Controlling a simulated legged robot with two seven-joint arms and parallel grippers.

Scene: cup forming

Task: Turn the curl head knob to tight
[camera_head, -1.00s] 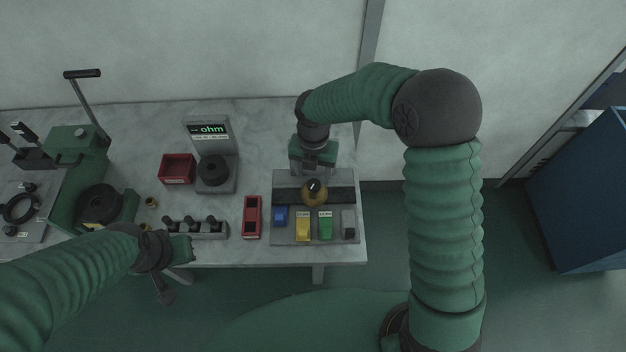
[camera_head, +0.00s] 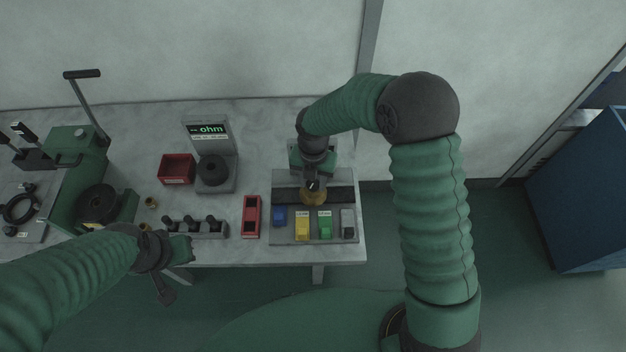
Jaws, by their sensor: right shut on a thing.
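The curl head knob (camera_head: 314,197) is a brass-coloured round piece on the grey station plate (camera_head: 262,235) at the right end of the bench. My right gripper (camera_head: 312,184) reaches down over it from behind and is shut on it. The gripper hides most of the knob's dark top, so I cannot read its setting. The green body of the curl head (camera_head: 298,157) stands just behind, partly covered by my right wrist. My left gripper (camera_head: 176,268) hangs at the bench's front edge, away from the knob; its jaw opening is unclear.
Blue (camera_head: 280,216), yellow (camera_head: 302,227), green (camera_head: 325,226) and grey blocks stand in front of the knob. A red holder (camera_head: 251,217) lies to their left.

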